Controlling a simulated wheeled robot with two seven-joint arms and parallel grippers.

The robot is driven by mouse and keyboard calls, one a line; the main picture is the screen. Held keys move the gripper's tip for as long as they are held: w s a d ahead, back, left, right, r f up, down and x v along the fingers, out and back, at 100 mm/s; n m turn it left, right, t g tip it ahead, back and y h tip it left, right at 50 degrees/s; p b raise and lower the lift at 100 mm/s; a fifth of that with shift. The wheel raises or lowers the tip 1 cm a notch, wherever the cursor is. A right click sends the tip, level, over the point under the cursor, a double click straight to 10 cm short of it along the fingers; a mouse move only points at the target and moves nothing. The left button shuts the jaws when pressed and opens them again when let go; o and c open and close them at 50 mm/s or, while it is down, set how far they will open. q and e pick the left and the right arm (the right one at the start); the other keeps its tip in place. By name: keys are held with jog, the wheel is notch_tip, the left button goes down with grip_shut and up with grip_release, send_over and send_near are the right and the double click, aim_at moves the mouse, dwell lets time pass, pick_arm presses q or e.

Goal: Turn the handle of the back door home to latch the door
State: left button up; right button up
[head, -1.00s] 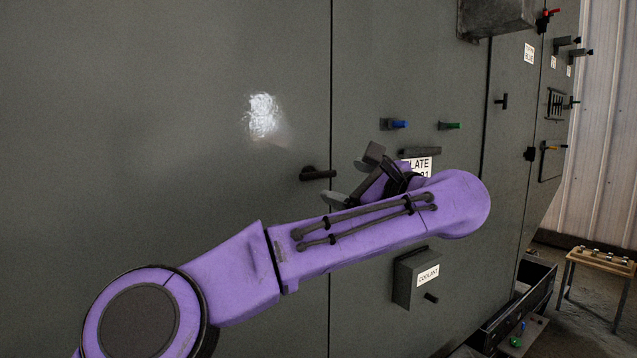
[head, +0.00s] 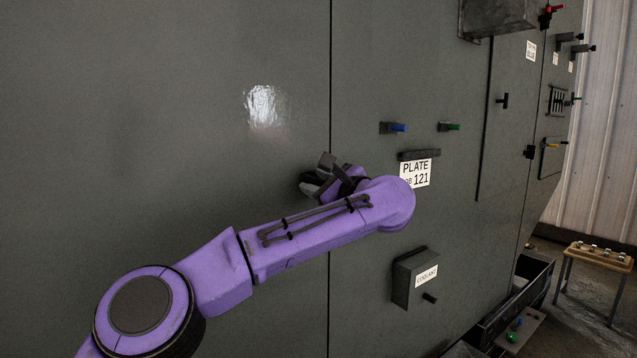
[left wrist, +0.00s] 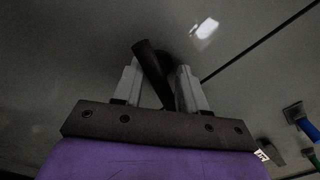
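The back door's dark bar handle (left wrist: 152,68) sits on the large grey panel (head: 180,110), just left of a vertical seam. In the left wrist view the bar lies slanted between the two pale fingers of my left gripper (left wrist: 158,66). The fingers stand apart on either side of it, with a visible gap on the right; I cannot tell whether the left finger touches it. In the head view my left gripper (head: 314,183) is at the handle and mostly hides it. My right gripper is not in view.
Right of the seam are a blue-tipped knob (head: 397,127), a green-tipped knob (head: 450,127), a plate label (head: 416,172) and a protruding coolant box (head: 412,278). A grey box (head: 495,15) juts out above. A small bench (head: 597,257) stands far right.

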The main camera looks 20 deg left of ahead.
pick_arm(q)
grip_shut()
jog(key=shift+m, duration=0.5)
jog(key=m, duration=0.3)
jog(key=shift+m, duration=0.4)
jog(key=m, duration=0.2)
jog(key=shift+d+m, duration=0.1)
jog(key=shift+m, duration=0.3)
jog(key=m+p, duration=0.1)
jog(key=m, duration=0.1)
jog(key=shift+m, duration=0.4)
jog(key=shift+c, duration=0.6)
grip_release()
jog(key=m+p, duration=0.2)
jog(key=m, duration=0.3)
jog(key=shift+o, duration=1.4)
jog(key=shift+f+m+p, duration=0.1)
jog(key=shift+m+p, duration=0.45)
jog(key=shift+m, duration=0.55)
jog(key=shift+o, duration=0.5)
jog(key=shift+f+m, duration=0.1)
jog(key=shift+m, duration=0.3)
